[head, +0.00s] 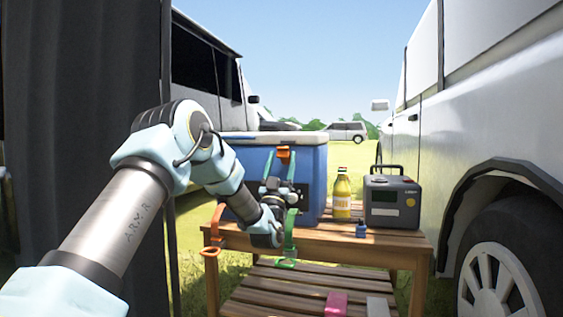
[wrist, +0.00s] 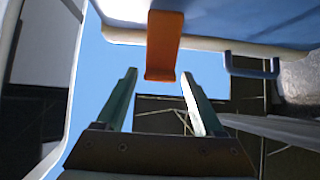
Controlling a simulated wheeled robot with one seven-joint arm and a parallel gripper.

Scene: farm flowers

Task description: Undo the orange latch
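The orange latch (head: 284,153) is on the front of a blue cooler (head: 312,180) with a white lid (head: 240,137), just below the lid edge. In the wrist view the orange latch (wrist: 164,40) hangs down, its lower end between the tips of my gripper's two fingers or just beyond them. My gripper (wrist: 159,74) is open, with a gap on both sides of the latch; no contact shows. In the head view my gripper (head: 279,168) points up at the latch from below. My wrist hides part of the cooler front.
The cooler stands on a slatted wooden table (head: 330,236). A yellow bottle (head: 342,194), a small blue bottle (head: 361,229) and a dark grey box (head: 392,203) stand to its right. An orange clamp (head: 213,232) and green strap (head: 289,238) are at the table front. A van (head: 500,110) bounds the right.

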